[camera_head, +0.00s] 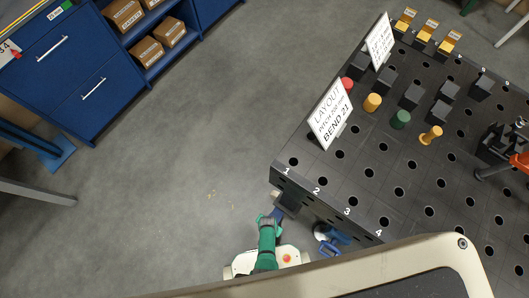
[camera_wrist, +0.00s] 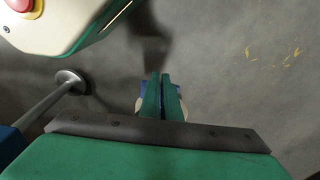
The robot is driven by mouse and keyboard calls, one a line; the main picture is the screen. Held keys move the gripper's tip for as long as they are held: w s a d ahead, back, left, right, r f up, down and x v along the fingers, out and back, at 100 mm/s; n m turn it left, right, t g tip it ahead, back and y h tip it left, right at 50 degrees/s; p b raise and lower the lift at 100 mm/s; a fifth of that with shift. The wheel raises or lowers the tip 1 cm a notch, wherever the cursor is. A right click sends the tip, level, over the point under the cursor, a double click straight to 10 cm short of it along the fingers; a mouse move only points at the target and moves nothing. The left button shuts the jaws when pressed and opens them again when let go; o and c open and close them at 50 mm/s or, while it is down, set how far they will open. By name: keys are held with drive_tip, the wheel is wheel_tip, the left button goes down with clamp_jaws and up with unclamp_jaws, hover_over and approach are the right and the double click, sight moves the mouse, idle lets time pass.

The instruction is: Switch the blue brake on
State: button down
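My gripper (camera_head: 266,220) is green and points down beside the near corner of the black table. In the wrist view its two green fingers (camera_wrist: 160,78) lie close together, with only a thin dark line between them and nothing seen held. A small blue part (camera_head: 277,214) shows right by the fingers in the head view. In the wrist view, blue (camera_wrist: 145,88) shows at the sides of the fingers, over a pale round shape. The fingers hide most of it, so I cannot tell whether they touch it or how it is set. Another blue part (camera_head: 329,248) is low under the table edge.
A metal post with a round foot (camera_wrist: 70,78) stands left in the wrist view. Blue cabinets (camera_head: 80,65) are at upper left. The grey floor between is clear.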

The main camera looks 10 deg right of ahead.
drive_tip(key=s+a+r, duration=0.2)
drive_tip(key=r, duration=0.3)
drive_tip(key=s+a+r, duration=0.1)
drive_tip(key=a+r, duration=0.1)
drive_tip(key=r, duration=0.3)
drive_tip(key=shift+s, duration=0.4)
drive_tip(key=w+d+r, duration=0.4)
drive_tip(key=w+d, duration=0.1)
drive_tip(key=shift+w+d+r+t, duration=0.3)
drive_tip(key=shift+r, duration=0.05)
drive_tip(key=shift+f, duration=0.1)
drive_tip(key=f, duration=0.7)
drive_tip(key=d+f, duration=0.1)
drive_tip(key=f, duration=0.3)
drive_tip(key=shift+w+f, duration=0.25)
drive_tip(key=shift+w, duration=0.1)
drive_tip(key=shift+s+a+f, duration=0.1)
drive_tip(key=shift+a+f, duration=0.05)
drive_tip(key=shift+f, duration=0.35)
drive_tip(key=shift+s+a+f, duration=0.1)
drive_tip(key=shift+f, duration=0.4)
